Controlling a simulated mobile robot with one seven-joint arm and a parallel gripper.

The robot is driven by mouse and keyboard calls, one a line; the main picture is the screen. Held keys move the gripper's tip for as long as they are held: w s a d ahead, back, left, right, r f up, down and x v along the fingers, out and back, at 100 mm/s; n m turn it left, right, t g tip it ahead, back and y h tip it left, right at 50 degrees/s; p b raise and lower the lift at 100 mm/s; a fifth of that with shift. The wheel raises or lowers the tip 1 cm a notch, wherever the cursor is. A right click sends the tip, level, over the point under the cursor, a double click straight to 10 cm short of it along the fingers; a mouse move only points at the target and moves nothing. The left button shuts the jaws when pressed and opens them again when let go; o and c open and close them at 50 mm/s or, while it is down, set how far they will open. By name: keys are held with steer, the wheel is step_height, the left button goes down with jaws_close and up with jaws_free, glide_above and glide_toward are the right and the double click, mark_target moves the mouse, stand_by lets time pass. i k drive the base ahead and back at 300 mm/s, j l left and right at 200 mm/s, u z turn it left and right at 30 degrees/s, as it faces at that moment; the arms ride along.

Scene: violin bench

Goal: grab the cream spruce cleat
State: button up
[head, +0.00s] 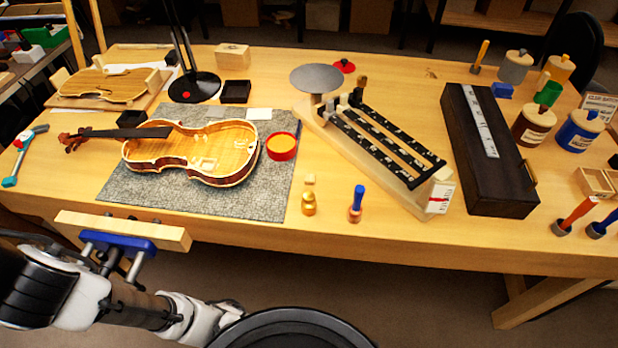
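I cannot single out the cream spruce cleat for sure. Small pale pieces (205,164) lie inside the open violin body (172,151), too small to make out well. The violin lies with its neck to the left on a grey mat (262,200). A pale flat rectangle (259,114) also lies on the mat, at its back edge. My arm is folded at the lower left, in front of the bench and below its edge. My gripper's fingers do not show.
A wooden vise jaw (120,230) with a blue part juts from the bench front. A red round tin (282,147), an amber bottle (309,204) and a blue-topped tool (356,203) stand nearby. A slanted rack (385,150) and dark case (488,150) fill the right. Bare wood shows along the front.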

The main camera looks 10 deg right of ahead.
mark_target(309, 179)
steer(key=l+u, duration=0.2)
steer(key=u, duration=0.25)
steer(key=l+u, duration=0.25)
steer(key=u, duration=0.15)
steer(key=l+u, duration=0.2)
steer(key=l, duration=0.3)
steer(key=k+l+u, duration=0.2)
steer(key=l, duration=0.3)
steer(key=k+l, duration=0.1)
steer(key=l, duration=0.75)
steer(key=k+l+u, duration=0.1)
steer(key=l, duration=0.3)
